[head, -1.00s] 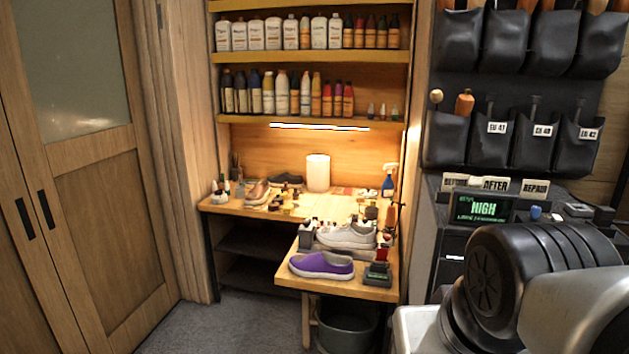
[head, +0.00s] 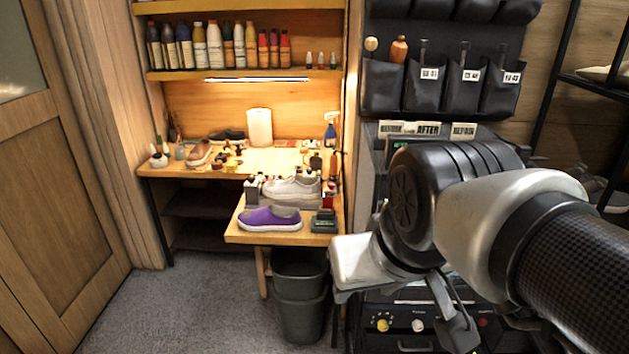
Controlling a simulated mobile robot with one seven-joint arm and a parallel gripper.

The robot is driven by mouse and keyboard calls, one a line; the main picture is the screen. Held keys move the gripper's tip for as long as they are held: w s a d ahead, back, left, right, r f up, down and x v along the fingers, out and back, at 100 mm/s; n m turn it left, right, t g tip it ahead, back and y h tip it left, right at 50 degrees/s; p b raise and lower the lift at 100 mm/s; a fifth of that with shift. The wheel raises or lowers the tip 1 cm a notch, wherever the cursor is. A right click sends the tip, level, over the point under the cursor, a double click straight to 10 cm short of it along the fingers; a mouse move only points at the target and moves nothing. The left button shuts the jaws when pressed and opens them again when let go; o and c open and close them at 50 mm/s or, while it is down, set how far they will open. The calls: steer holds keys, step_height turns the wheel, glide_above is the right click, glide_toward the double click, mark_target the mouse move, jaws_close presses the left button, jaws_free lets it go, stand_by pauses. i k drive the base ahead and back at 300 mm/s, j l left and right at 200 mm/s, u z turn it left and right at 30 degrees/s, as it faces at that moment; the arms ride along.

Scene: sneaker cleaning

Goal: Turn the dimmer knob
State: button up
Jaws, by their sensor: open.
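I cannot single out the dimmer knob with certainty. A yellow knob (head: 383,325) and a white knob (head: 418,325) sit on the front of the black cabinet at the lower right in the head view. My gripper (head: 457,336) hangs in front of that cabinet, to the right of these two knobs, with its dark fingers pointing down. It is open and I see nothing held in it. My arm covers most of the cabinet's top, including nearly all of the green-lit display (head: 399,146) and whatever lies beside it.
A wooden workbench (head: 236,236) on the left carries a purple sneaker (head: 270,219), a white sneaker (head: 293,188) and a small dark device (head: 323,222). A grey bin (head: 301,305) stands below it. Black pouches (head: 427,88) hang above the cabinet. The carpet (head: 190,310) at lower left is clear.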

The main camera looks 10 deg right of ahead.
mark_target(383, 325)
steer(key=z, duration=0.7)
steer(key=i+l+u, duration=0.25)
steer(key=i+l, duration=0.05)
steer(key=l, duration=0.05)
